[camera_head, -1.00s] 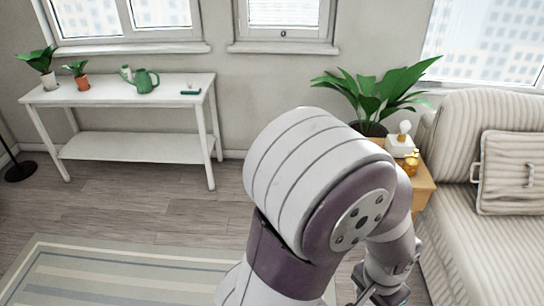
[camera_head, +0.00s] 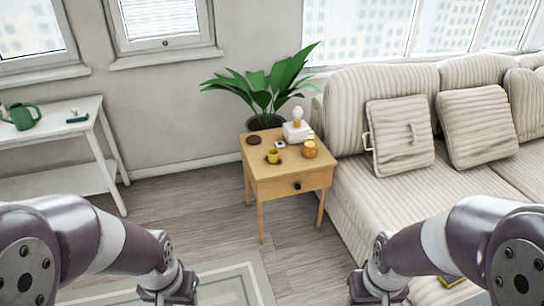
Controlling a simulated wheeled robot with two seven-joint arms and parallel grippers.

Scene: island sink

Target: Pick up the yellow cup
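A small yellow cup (camera_head: 273,156) stands on a dark round saucer or coaster near the front left of a wooden side table (camera_head: 264,172). Nothing touches the cup and it is in plain view. My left gripper (camera_head: 168,300) is at the bottom edge, left of and well short of the table. My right gripper (camera_head: 378,300) is at the bottom edge, right of and short of the table. The fingertips of both are cut off by the frame, so their opening does not show.
Also on the table are an amber jar (camera_head: 310,147), a white box-like item (camera_head: 296,131) and a dark disc (camera_head: 254,140). A potted plant (camera_head: 265,90) stands behind. A striped sofa (camera_head: 350,110) borders the right. Bare floor (camera_head: 215,215) lies front left.

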